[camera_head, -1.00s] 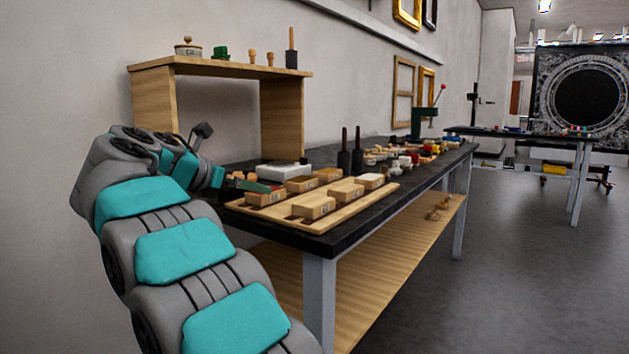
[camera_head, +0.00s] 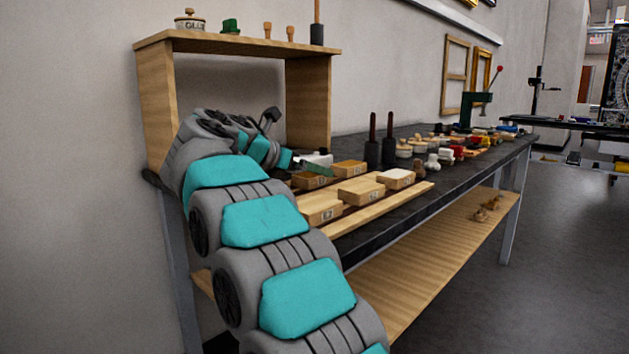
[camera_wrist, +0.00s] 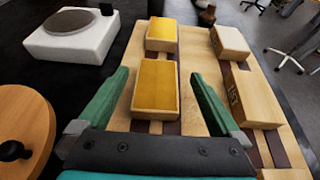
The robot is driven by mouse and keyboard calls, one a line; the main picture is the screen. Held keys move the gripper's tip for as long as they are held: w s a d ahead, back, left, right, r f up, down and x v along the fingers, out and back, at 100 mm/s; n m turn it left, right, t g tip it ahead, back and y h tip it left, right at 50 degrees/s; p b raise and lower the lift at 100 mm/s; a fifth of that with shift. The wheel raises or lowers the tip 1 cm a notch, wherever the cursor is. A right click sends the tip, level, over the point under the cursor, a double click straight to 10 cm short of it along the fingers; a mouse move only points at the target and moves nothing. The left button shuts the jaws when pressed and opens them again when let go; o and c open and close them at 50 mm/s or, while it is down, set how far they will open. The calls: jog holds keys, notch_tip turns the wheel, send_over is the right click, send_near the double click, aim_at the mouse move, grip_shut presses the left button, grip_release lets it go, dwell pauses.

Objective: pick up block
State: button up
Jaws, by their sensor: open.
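In the wrist view my gripper (camera_wrist: 155,95) is open, its two green fingers spread on either side of a wooden block with a yellow-brown top (camera_wrist: 156,88). The fingers look apart from the block; their height over it is hard to tell. A second yellow-topped block (camera_wrist: 162,34) lies beyond it, and a pale-topped block (camera_wrist: 230,42) and a plain wooden block (camera_wrist: 252,97) lie to the right. The blocks rest on a wooden board (camera_wrist: 198,62) with dark strips. In the head view the board (camera_head: 385,217) holds the blocks, and my arm partly hides the nearest ones.
A white device with a round grey top (camera_wrist: 72,35) stands left of the board. A round wooden item with a black knob (camera_wrist: 22,130) is at lower left. In the head view, a wooden shelf (camera_head: 310,100) stands behind my arm, and two dark upright tools (camera_head: 380,145) stand past the blocks.

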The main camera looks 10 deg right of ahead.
jog(key=x, duration=0.5)
jog(key=shift+w+a+b, duration=0.15)
jog(key=shift+b, duration=0.2)
jog(key=c, duration=1.4)
jog(key=shift+r, duration=0.1)
